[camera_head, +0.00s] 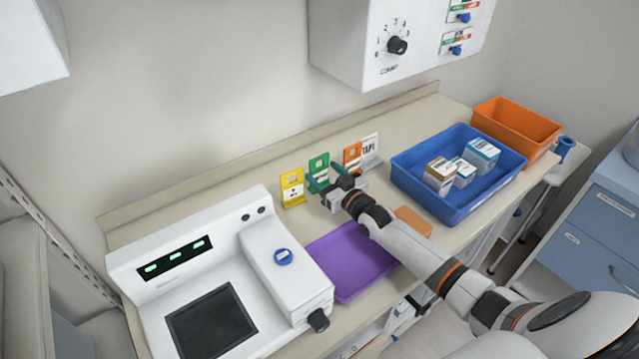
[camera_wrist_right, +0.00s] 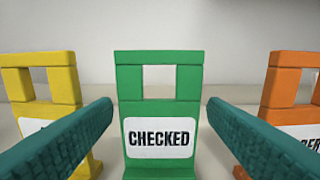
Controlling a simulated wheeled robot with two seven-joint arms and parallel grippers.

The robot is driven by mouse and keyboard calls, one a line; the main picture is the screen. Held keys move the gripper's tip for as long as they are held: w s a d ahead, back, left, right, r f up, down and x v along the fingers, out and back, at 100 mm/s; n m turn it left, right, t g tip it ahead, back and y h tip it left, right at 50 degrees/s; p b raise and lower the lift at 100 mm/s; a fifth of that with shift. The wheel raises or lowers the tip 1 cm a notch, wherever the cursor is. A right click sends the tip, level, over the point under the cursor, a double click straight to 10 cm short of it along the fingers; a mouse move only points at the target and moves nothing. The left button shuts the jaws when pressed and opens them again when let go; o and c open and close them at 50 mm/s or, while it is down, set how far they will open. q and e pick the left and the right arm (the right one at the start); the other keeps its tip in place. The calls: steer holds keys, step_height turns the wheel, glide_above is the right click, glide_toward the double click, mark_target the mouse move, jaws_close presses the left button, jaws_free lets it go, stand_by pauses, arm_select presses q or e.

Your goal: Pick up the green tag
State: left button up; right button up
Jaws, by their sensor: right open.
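The green tag (camera_head: 319,165) stands upright on the counter between a yellow tag and an orange tag. In the right wrist view the green tag (camera_wrist_right: 160,110) is straight ahead, with a square hole near its top and a white label reading CHECKED. My right gripper (camera_head: 325,185) is in front of it, and its two teal fingers (camera_wrist_right: 160,115) are spread to either side of the tag with nothing held. Whether the fingertips reach past the tag's face is hard to tell. My left gripper does not show.
The yellow tag (camera_head: 292,188) and orange tag (camera_head: 352,157) stand close on either side. A purple tray (camera_head: 345,268) lies in front. A blue bin (camera_head: 455,208) with boxes and an orange bin (camera_head: 535,125) are to the right. A white machine (camera_head: 160,300) fills the left.

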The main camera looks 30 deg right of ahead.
mark_target(320, 171)
steer(key=w+b, duration=0.1)
steer(key=w, duration=0.1)
steer(key=w+b, duration=0.1)
steer(key=w, duration=0.1)
steer(key=shift+a+f+b, duration=0.25)
steer(key=shift+a+b, duration=0.1)
steer(key=shift+w+r, duration=0.1)
steer(key=shift+w, duration=0.2)
steer(key=shift+r, duration=0.15)
steer(key=shift+s, duration=0.1)
steer(key=shift+c, duration=0.4)
steer(key=c, duration=0.7)
step_height(320, 171, up, 10)
steer(key=shift+b, duration=0.3)
steer(key=shift+c, duration=0.2)
